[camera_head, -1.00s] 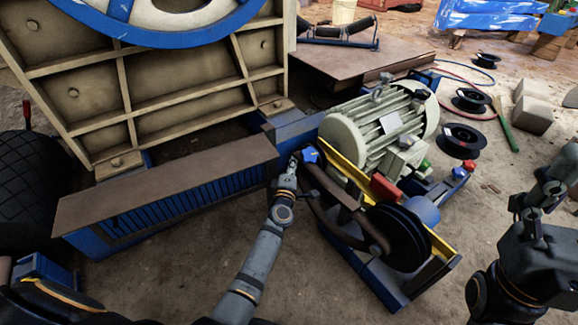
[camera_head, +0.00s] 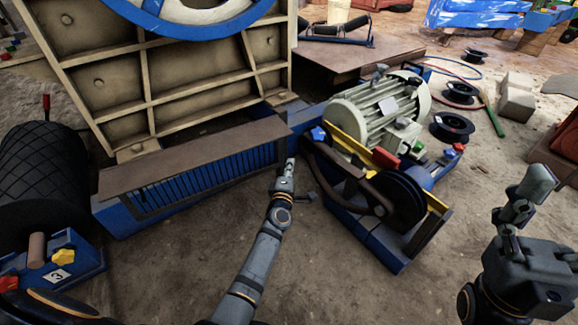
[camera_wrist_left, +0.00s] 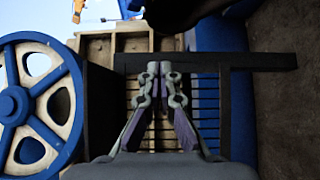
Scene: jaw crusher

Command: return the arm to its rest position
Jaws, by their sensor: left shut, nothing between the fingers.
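My left arm (camera_head: 262,255) reaches in from the bottom of the head view. My left gripper (camera_head: 290,165) is shut and empty, over the bare floor strip between the blue slatted guard and the belt drive. The blue star knob (camera_head: 318,134) on the drive frame is above and right of the fingertips, with a visible gap. In the left wrist view the gripper (camera_wrist_left: 160,68) has its fingertips together in front of the dark bar and slats.
The slatted guard (camera_head: 190,160) lies left of my left gripper. The motor (camera_head: 375,110) and black pulley (camera_head: 395,205) stand to its right. A dark roller (camera_head: 40,165) and yellow knob (camera_head: 64,256) are at the far left. The floor (camera_head: 170,265) left of my arm is clear.

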